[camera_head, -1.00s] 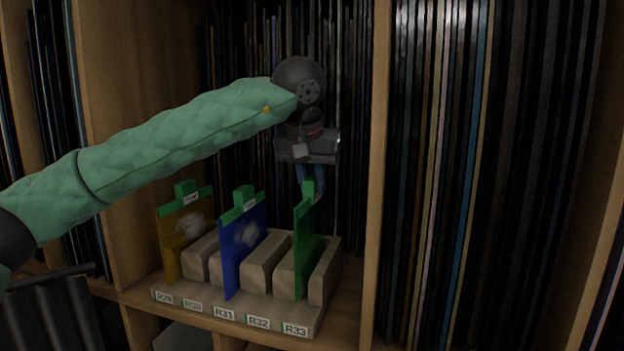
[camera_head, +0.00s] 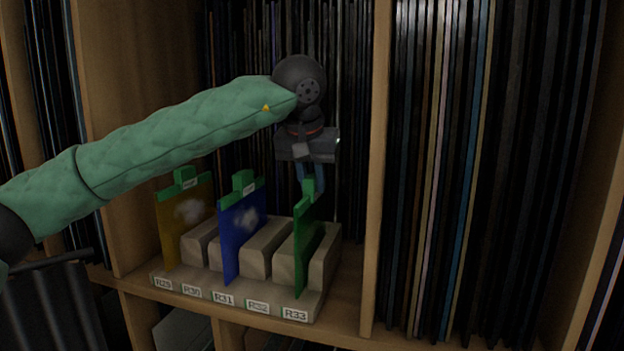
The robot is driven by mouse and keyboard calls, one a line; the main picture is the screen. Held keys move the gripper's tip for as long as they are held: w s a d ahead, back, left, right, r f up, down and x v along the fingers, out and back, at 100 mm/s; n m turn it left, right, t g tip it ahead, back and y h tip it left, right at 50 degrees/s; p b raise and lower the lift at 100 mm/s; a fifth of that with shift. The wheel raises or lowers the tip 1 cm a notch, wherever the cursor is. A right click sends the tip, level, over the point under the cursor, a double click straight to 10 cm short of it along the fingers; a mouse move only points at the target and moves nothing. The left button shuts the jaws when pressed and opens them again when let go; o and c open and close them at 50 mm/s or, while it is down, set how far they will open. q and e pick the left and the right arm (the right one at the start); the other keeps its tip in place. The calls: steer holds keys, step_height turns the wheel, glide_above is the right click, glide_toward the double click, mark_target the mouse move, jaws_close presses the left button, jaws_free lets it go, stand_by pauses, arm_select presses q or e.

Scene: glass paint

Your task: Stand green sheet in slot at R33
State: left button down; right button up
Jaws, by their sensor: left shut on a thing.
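The green sheet (camera_head: 306,240) stands upright in the rack (camera_head: 240,307), in line with the R33 label (camera_head: 295,314). Its lower edge sits about as low against the rack as the blue sheet's does. Whether it rests on the slot floor is hidden. My left gripper (camera_head: 311,183) comes down from above and is shut on the tab at the top of the green sheet. My right gripper is not in view.
A blue sheet (camera_head: 241,240) stands at R31 and a yellow sheet (camera_head: 184,230) at R29. The R30 and R32 positions look empty. A wooden divider (camera_head: 376,170) stands right of the rack, with tightly packed sleeves (camera_head: 450,170) beyond.

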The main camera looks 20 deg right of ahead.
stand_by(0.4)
arm_select(q)
steer(key=shift+s+f+b, duration=0.1)
steer(key=shift+f+b, duration=0.2)
steer(key=shift+b, duration=0.1)
stand_by(0.4)
steer(key=c, duration=0.6)
jaws_free()
steer(key=shift+c, duration=0.2)
steer(key=shift+r+p, duration=1.3)
steer(key=shift+r, duration=2.2)
